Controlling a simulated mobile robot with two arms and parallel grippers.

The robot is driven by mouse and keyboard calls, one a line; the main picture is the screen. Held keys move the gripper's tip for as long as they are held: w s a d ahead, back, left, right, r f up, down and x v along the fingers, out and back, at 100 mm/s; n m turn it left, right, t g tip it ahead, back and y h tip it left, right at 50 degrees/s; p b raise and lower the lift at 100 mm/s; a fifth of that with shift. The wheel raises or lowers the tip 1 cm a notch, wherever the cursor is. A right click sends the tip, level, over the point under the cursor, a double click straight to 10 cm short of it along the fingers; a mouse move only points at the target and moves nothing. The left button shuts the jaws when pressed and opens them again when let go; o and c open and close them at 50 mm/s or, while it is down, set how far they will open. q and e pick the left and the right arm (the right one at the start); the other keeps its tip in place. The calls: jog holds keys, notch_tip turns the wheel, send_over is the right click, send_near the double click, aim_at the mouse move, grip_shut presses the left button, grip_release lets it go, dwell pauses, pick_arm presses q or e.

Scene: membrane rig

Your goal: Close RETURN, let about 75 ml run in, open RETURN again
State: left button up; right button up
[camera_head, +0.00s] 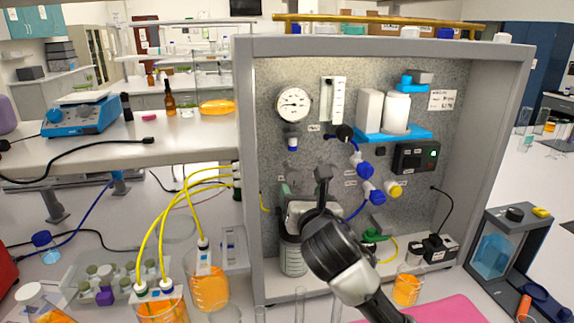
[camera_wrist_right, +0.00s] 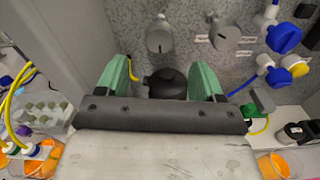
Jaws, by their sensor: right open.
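My right gripper (camera_head: 304,192) is in front of the lower left of the grey speckled panel (camera_head: 265,130). In the right wrist view its two green fingers (camera_wrist_right: 160,68) are apart, with a dark round part (camera_wrist_right: 165,84) showing beyond them; I cannot tell whether they touch it. Two grey knobs, a left one (camera_wrist_right: 160,36) and a right one (camera_wrist_right: 224,32), sit on the panel above the fingers, apart from them. Their labels are too small to read, so I cannot tell which is RETURN. A beaker of orange liquid (camera_head: 406,290) stands at the rig's lower right. My left gripper is out of view.
Blue fittings (camera_head: 365,170) and a yellow one (camera_head: 394,190) stick out right of the gripper. Beakers of orange liquid (camera_head: 208,288) with yellow tubes stand left of the rig. The grey frame wall (camera_head: 246,200) is close on the left. A pink mat (camera_head: 445,310) lies in front.

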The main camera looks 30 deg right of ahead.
aim_at(294, 178)
jog(key=x, duration=0.1)
jog(key=p+x, duration=0.1)
jog(key=x, duration=0.3)
jog(key=shift+r+p, duration=0.3)
jog(key=shift+r, duration=0.1)
jog(key=x, duration=0.4)
jog(key=shift+w+f+p, duration=0.1)
jog(key=shift+f+p, duration=0.15)
jog(key=shift+p, duration=0.15)
jog(key=shift+w+d, duration=0.15)
jog(key=shift+w, duration=0.25)
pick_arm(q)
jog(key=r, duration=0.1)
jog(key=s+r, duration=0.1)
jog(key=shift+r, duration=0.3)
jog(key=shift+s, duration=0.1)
pick_arm(e)
jog(key=shift+c, duration=0.3)
jog(key=c, duration=0.9)
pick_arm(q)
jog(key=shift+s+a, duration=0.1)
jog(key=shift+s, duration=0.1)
